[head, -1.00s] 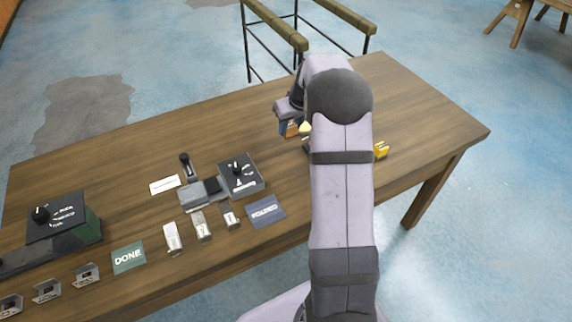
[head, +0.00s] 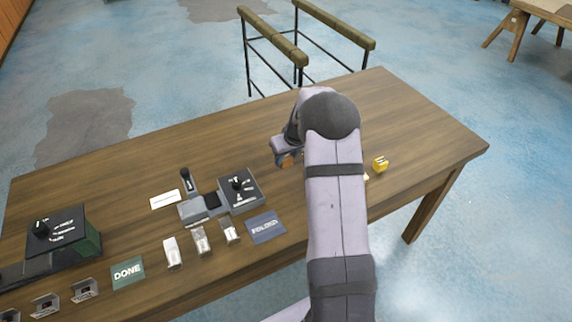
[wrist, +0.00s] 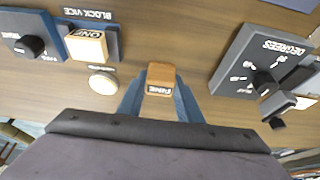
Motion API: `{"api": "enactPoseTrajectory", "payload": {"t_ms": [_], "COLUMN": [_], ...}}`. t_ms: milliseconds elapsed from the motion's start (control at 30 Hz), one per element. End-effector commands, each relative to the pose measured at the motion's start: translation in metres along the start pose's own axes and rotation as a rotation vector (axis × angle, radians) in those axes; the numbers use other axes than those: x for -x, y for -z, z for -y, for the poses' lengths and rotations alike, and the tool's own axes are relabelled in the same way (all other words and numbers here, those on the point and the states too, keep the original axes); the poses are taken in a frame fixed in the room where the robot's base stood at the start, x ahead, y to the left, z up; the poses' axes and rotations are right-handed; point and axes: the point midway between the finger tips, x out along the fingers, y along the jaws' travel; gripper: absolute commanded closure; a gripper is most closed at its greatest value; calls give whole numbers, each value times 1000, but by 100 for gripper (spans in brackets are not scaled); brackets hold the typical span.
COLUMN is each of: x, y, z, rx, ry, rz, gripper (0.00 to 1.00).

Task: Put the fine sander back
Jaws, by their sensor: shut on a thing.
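The fine sander (wrist: 161,78), a small wooden block with a label that reads upside down as "FINE", is between the two blue fingers of my gripper (wrist: 158,97) in the wrist view. My gripper is shut on it. In the head view my gripper (head: 284,158) is over the back middle of the table, left of my arm, and a bit of the brown block (head: 289,161) shows below it. I cannot tell whether the block touches the table. My arm hides part of the table to the right.
A dark degrees dial panel (head: 240,188) stands left of my gripper on the table (head: 120,165). A block vice (wrist: 60,42) with a pale block (wrist: 87,45) and a round pale piece (wrist: 102,82) show in the wrist view. A yellow piece (head: 380,163) stands right of my arm.

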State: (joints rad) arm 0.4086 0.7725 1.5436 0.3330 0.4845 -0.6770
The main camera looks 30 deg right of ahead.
Motion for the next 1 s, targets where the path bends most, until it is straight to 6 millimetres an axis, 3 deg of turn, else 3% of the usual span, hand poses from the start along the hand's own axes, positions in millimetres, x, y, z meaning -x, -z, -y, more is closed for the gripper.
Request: {"api": "enactPoseTrajectory", "payload": {"t_ms": [333,833,867,900,1000], "x": [-31,-38,-37,-37,-37], "y": [-13,-16,-16,-16,-16], "z": [0,0,0,0,0], "rx": [-1,0,0,0,0], "ry": [0,-1,-1,-1,0], "rz": [2,1,1,1,1], "gripper": [86,86,61,51,49]}}
